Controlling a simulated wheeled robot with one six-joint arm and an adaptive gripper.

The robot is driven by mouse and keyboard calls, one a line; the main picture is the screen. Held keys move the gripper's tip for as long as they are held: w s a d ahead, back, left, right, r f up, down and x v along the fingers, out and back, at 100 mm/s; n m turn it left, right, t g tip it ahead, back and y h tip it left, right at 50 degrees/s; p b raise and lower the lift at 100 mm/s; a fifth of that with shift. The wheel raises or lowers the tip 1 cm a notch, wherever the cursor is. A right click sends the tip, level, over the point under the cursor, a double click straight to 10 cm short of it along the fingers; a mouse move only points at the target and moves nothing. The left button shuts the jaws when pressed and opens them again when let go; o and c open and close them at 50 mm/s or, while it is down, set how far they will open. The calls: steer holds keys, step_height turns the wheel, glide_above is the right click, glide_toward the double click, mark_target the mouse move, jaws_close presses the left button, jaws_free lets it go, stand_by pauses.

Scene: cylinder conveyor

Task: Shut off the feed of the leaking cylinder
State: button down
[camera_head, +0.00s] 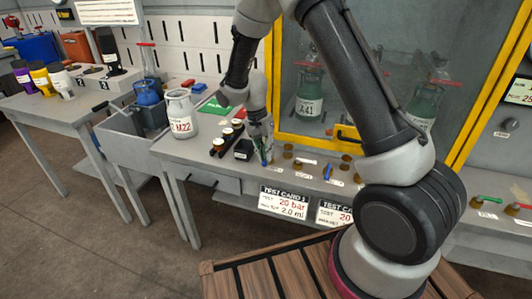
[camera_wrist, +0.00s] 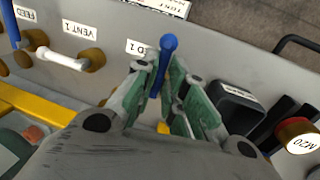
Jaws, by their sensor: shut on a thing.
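My gripper (camera_wrist: 165,95) is shut on a blue valve handle (camera_wrist: 168,43), its green-padded fingers on either side of it. A partly hidden label ending in "D 1" (camera_wrist: 137,46) lies beside it. In the head view my gripper (camera_head: 263,145) is at the bench's left valve, with the blue handle (camera_head: 263,158) below the fingers. The valve body is hidden. A second blue handle (camera_wrist: 10,22) stands by a "FEED" label. Behind the yellow-framed window are a green cylinder marked A41 (camera_head: 309,100) and another green cylinder (camera_head: 421,106). I cannot tell which leaks.
A white "VENT 1" handle (camera_wrist: 62,58) is close to my gripper. A grey canister marked M22 (camera_head: 180,112) is further left. Test cards (camera_head: 284,203) hang in front.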

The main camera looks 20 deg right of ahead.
steer(key=shift+w, duration=0.1)
steer(key=c, duration=1.5)
jaws_free()
step_height(320, 180, up, 12)
steer(key=w+a, duration=0.1)
steer(key=a, duration=0.1)
steer(key=shift+w, duration=0.15)
steer(key=shift+f, duration=0.1)
